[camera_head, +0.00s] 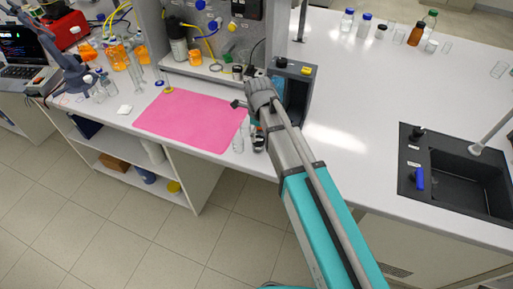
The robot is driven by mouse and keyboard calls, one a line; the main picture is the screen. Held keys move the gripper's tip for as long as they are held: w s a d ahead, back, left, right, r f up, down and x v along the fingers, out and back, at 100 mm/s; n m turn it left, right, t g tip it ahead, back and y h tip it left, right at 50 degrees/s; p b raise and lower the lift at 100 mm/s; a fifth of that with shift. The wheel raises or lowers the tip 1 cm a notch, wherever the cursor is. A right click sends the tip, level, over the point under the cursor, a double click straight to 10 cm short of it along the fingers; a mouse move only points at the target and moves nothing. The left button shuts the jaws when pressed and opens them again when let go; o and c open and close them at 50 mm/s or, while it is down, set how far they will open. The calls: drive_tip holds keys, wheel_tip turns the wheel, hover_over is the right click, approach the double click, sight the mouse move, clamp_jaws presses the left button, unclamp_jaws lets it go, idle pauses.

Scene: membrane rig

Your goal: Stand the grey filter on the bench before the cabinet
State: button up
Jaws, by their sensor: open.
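The grey cabinet (298,90), an open-fronted box with a dark top, stands on the white bench (345,110). My arm reaches up across the picture, and its wrist covers part of the cabinet's front. My gripper (243,115) is open, left of the cabinet's opening, over the right edge of a pink mat. A blue surface (276,86) shows inside the cabinet beside my wrist. I cannot make out the grey filter with certainty; my arm hides part of the cabinet and the bench before it.
The pink mat (190,120) is bare. Small clear vials (238,143) stand near the bench's front edge, close to my gripper. A rig panel (215,40) with tubes and bottles stands behind. A black sink (455,172) is at right. The bench right of the cabinet is mostly clear.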

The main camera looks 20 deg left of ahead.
sight(258, 139)
drive_tip(key=shift+f+b, duration=0.55)
drive_tip(key=shift+f, duration=0.3)
drive_tip(key=shift+f+b, duration=2.6)
drive_tip(key=c, duration=1.2)
drive_tip(key=shift+c, duration=0.2)
drive_tip(key=shift+r, duration=0.15)
